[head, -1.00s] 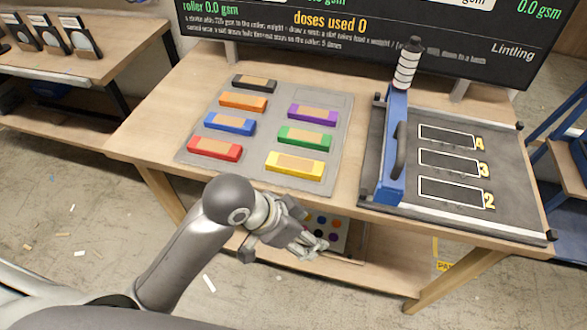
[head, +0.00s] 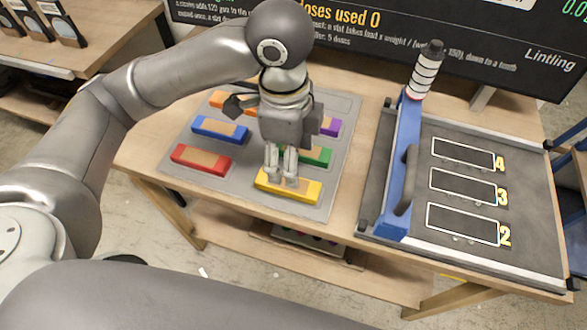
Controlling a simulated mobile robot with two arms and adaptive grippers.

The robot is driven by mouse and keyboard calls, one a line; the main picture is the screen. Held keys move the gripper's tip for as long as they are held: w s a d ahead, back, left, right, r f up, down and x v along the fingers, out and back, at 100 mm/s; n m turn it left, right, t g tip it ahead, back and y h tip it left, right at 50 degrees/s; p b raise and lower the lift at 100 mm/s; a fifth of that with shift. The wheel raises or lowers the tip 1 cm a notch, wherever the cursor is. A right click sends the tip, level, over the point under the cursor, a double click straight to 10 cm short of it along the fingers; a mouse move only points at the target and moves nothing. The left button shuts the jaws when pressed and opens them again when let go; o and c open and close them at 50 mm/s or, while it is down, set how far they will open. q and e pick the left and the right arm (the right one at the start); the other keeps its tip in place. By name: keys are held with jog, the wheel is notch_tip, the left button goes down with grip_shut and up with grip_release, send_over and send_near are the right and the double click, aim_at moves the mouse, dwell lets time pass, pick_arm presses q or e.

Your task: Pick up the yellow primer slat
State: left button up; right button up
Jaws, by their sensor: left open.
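The yellow slat (head: 308,190) with a tan top strip lies at the front right of the grey mat (head: 222,178) on the wooden table. My left gripper (head: 281,180) points down over the yellow slat, with its fingertips at the slat's middle and hiding part of it. It is open; I cannot tell whether the fingers touch the slat. My right gripper is not in view.
Red (head: 200,159), blue (head: 219,129), green (head: 319,156), purple (head: 331,126) and orange (head: 222,99) slats share the mat, some partly behind my arm. A blue bar with a handle (head: 404,180) and a dark board (head: 515,215) with numbered outlines stand right.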

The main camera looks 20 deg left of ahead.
pick_arm(q)
jog(key=f, duration=0.2)
jog(key=a+f, duration=0.1)
jog(key=f, duration=0.1)
jog(key=shift+w+b, duration=0.15)
jog(key=shift+b, duration=0.2)
notch_tip(320, 180, down, 6)
jog(key=shift+w+r, duration=0.15)
jog(key=c, duration=1.1)
jog(key=shift+r, duration=0.1)
